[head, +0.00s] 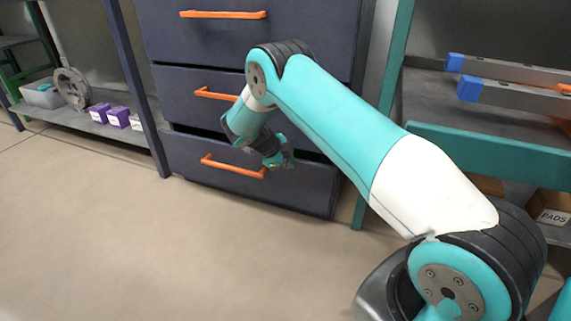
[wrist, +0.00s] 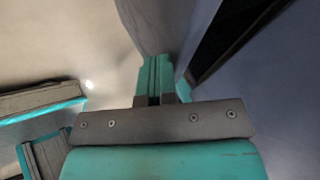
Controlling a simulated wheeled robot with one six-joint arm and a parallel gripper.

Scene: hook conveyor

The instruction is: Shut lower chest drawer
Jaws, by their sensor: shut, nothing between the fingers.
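The dark blue chest (head: 320,40) stands ahead in the head view, with three drawers stacked in it. The lower drawer (head: 305,192) sticks out a little; a dark gap shows above its front. Its orange handle (head: 232,167) is on the left part of that front. My gripper (head: 284,162) is close to the upper edge of the lower drawer, right of the handle; I cannot tell whether it touches. In the wrist view my gripper (wrist: 156,72) has its teal fingers together and empty. A blue panel (wrist: 265,100) with a dark gap lies to their right.
A teal-framed rack (head: 490,150) with blue-ended bars stands right of the chest. A shelf (head: 85,122) with purple boxes (head: 117,116) and a grey bin (head: 42,95) is on the left. The floor (head: 130,240) in front of the chest is clear.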

